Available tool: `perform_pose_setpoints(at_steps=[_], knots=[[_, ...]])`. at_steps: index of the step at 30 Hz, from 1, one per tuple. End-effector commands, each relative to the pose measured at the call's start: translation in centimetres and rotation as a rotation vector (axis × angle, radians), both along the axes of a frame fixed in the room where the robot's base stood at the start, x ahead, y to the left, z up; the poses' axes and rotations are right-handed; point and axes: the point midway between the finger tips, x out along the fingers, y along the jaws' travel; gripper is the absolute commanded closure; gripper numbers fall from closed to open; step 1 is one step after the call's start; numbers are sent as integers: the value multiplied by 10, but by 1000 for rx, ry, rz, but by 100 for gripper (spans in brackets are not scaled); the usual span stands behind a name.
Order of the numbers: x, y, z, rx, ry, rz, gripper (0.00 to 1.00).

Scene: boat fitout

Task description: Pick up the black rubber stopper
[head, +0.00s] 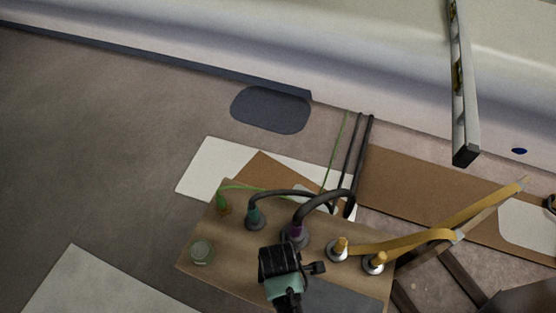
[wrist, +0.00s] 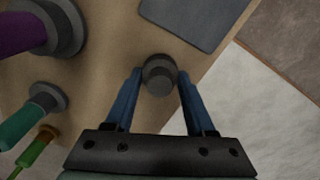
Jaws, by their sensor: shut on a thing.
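The black rubber stopper (wrist: 159,73) is a short dark grey-black plug with a round, stepped top. It shows in the wrist view on or just above the brown board (wrist: 105,85); I cannot tell whether its base touches the board. My gripper (wrist: 161,78) has its two blue fingers shut on the stopper, one on each side. In the head view my gripper (head: 281,262) is over the front of the board, and it hides the stopper there.
Close by on the board stand a purple cable fitting (wrist: 28,28), a teal one (wrist: 28,120) and a green one (wrist: 36,150). Two yellow-hose fittings (head: 339,249) stand to the right in the head view. A flat grey panel (head: 338,296) lies at the board's front.

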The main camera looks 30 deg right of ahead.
Motion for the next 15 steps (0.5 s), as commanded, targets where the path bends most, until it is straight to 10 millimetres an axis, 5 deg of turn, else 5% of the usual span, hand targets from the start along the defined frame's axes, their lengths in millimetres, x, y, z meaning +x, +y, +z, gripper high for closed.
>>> perform_pose_setpoints(at_steps=[5, 15], knots=[[0, 0, 11, 0, -1, 0, 100], [1, 0, 79, -1, -3, 0, 100]])
